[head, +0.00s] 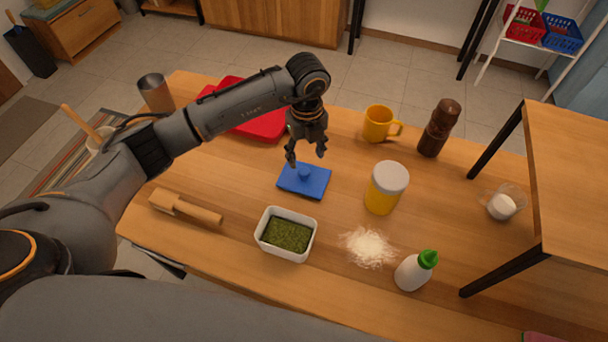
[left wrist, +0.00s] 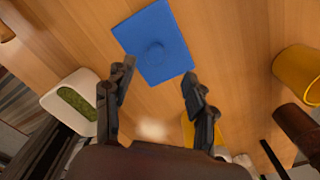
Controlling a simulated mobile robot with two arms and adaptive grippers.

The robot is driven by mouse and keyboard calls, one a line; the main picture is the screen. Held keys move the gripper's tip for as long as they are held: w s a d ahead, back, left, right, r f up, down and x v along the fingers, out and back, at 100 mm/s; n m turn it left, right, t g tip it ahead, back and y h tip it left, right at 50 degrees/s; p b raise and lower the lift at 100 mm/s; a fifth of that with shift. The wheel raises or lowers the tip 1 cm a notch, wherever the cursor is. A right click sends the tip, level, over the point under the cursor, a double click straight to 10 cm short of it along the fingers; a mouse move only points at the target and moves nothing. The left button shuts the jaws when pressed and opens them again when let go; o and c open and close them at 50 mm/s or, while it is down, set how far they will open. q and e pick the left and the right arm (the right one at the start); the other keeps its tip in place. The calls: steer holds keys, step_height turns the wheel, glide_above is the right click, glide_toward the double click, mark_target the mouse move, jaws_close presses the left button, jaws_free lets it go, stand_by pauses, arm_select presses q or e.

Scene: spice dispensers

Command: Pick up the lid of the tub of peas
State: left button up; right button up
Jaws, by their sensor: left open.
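The blue square lid (head: 291,185) with a round knob lies flat on the table, beside and behind the white tub (head: 265,243) of green contents. The tub is uncovered. My left gripper (head: 306,157) is open and empty, pointing down above the lid's far edge. The tub (left wrist: 60,84) shows at the left of that view. My right gripper does not show.
A yellow shaker with a white cap (head: 384,188) stands right of the lid. A yellow mug (head: 377,123) and a brown grinder (head: 438,128) stand behind it. A wooden mallet (head: 186,207), white powder (head: 368,247) and a green-capped bottle (head: 414,272) are nearby. A raised shelf (head: 570,180) stands at the right.

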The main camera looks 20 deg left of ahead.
mark_target(304, 171)
arm_select(q)
steer(key=shift+f, duration=0.65)
steer(key=f, duration=0.1)
steer(key=f+p, duration=0.1)
steer(key=f, duration=0.2)
steer(key=shift+s+a+f+p, duration=0.15)
steer(key=shift+s+a+p, duration=0.05)
steer(key=shift+s+p, duration=0.2)
steer(key=shift+w+f, duration=0.1)
steer(key=shift+f, duration=0.25)
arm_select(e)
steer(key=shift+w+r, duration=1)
arm_select(q)
steer(key=shift+c, duration=0.6)
jaws_close()
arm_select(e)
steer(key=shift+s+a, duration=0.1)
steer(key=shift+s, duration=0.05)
